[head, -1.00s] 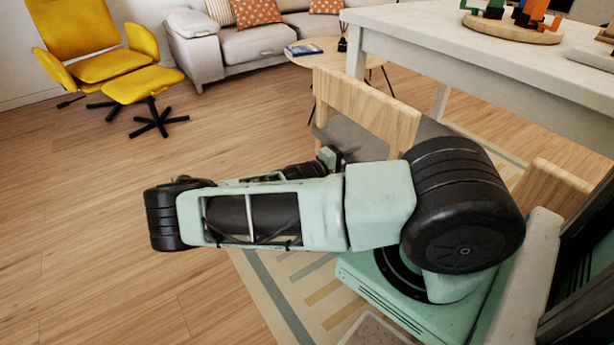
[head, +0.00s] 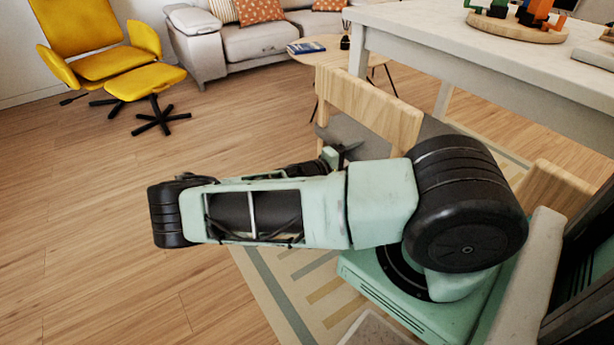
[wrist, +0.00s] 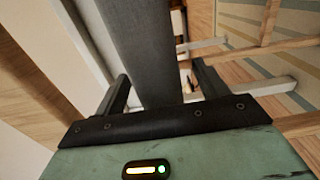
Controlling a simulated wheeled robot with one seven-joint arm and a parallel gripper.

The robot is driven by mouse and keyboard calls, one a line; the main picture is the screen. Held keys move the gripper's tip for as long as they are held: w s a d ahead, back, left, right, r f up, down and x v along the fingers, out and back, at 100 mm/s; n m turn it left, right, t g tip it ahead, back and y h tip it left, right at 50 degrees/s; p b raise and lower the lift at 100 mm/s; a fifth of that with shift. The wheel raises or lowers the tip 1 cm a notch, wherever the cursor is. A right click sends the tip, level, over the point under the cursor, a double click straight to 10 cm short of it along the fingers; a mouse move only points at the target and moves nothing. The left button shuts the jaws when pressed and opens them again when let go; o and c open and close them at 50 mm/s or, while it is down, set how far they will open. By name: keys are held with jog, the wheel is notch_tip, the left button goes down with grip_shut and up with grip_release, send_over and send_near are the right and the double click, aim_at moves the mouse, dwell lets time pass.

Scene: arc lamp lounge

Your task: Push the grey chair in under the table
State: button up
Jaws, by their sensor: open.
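The grey chair (head: 368,104) has a pale wooden backrest and a grey seat. It stands beside the near left side of the white-topped table (head: 480,45), with its back toward the left of the table. My gripper (head: 342,155) is at the chair's seat, below the backrest, partly hidden by my own arm. In the wrist view my gripper (wrist: 162,85) has its two dark fingers apart. A grey slab, which looks like the chair's seat (wrist: 145,45), runs between them. I cannot tell whether the fingers touch it.
Another wooden chair back (head: 552,188) stands at the right, near my base. A striped rug (head: 300,270) lies underneath. A yellow armchair (head: 85,45) with footstool (head: 145,83), a grey sofa (head: 250,40) and a round side table (head: 318,52) stand behind. The wooden floor at left is clear.

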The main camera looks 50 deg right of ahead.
jog(key=v, duration=1.2)
jog(key=shift+b, duration=0.3)
jog(key=shift+a, duration=0.2)
